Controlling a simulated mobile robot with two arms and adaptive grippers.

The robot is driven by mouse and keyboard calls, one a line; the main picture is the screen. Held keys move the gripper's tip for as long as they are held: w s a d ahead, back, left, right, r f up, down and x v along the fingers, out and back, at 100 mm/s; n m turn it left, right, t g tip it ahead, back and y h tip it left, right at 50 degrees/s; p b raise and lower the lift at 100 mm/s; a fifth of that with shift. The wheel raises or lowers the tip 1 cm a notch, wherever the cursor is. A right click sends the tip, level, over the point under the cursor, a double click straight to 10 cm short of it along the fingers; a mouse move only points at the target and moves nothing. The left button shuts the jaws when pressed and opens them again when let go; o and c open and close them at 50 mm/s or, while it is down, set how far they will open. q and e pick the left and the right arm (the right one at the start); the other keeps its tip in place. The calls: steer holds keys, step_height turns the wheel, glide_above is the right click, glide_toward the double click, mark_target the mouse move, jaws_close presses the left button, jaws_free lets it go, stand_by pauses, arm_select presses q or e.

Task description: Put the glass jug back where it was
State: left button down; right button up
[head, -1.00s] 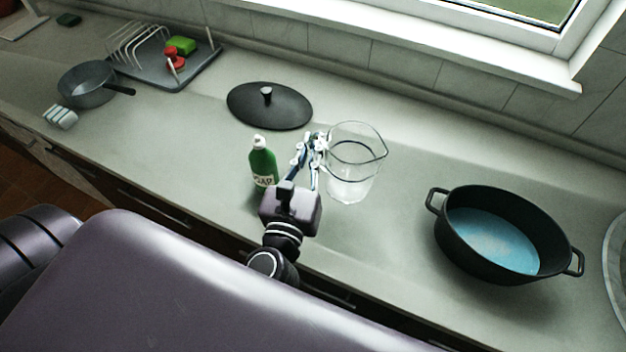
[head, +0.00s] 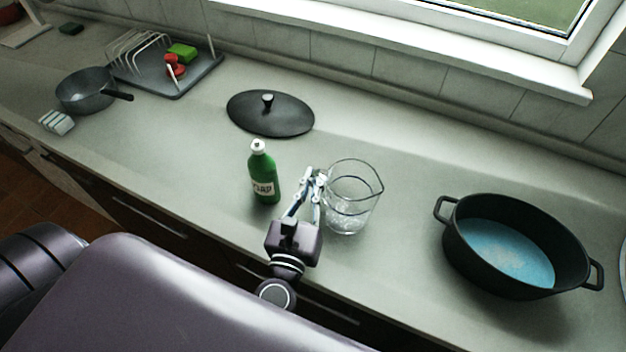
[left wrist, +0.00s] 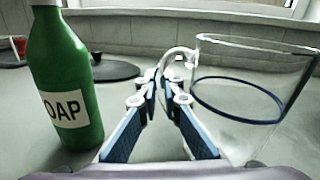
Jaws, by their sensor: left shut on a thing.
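The clear glass jug (head: 352,212) stands upright at the middle of the counter, with a blue line around it. In the left wrist view the jug (left wrist: 255,90) fills the right side, its handle (left wrist: 178,56) between my fingertips. My left gripper (head: 314,178) is shut on the jug's handle, on the jug's left side; its fingers also show in the left wrist view (left wrist: 165,85). Whether the jug's base touches the counter is hard to tell. My right gripper is not in view.
A green soap bottle (head: 263,174) stands close left of my gripper. A black lid (head: 270,118) lies behind it. A black pot (head: 468,262) with blue liquid stands at right. A dish rack (head: 185,80) and a grey pan (head: 84,92) are at far left. Counter between jug and pot is clear.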

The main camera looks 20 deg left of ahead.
arm_select(q)
steer(key=shift+f, duration=0.1)
steer(key=c, duration=2.1)
jaws_free()
steer(key=shift+s, duration=0.25)
steer(key=s+b, duration=0.1)
steer(key=s, duration=0.2)
steer(key=s+d+b, duration=0.1)
steer(key=s, duration=0.3)
steer(key=s+d+b, duration=0.1)
steer(key=s+b, duration=0.1)
steer(key=s, duration=0.1)
steer(key=shift+s, duration=0.65)
steer(key=shift+r, duration=0.2)
